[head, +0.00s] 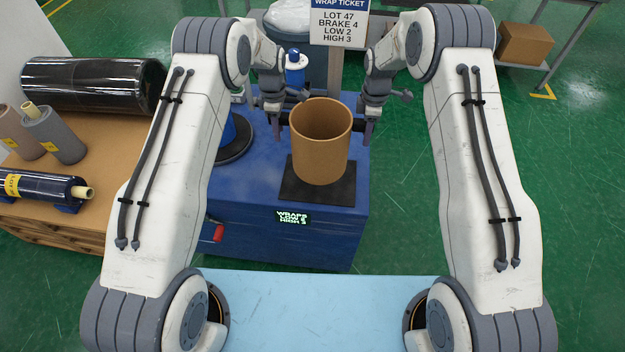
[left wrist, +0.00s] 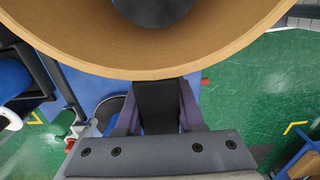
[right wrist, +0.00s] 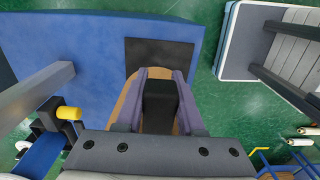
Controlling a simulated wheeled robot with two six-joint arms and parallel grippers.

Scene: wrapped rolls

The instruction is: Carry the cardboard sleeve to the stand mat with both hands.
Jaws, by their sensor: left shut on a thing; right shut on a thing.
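The cardboard sleeve (head: 320,150) is a brown, open-topped upright tube with a dark grip block on each side. In the head view it stands over the black stand mat (head: 318,192); I cannot tell whether it touches the mat. My left gripper (head: 282,124) is shut on the left block, which shows dark between the fingers in the left wrist view (left wrist: 155,105). My right gripper (head: 366,130) is shut on the right block, seen in the right wrist view (right wrist: 158,100). The mat also shows there (right wrist: 158,58), partly hidden by the sleeve.
The mat lies on a blue machine base (head: 260,190) with a small display on its front. A post with a wrap ticket (head: 339,20) stands behind the sleeve. A wooden bench (head: 90,195) with several wrapped rolls is at left.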

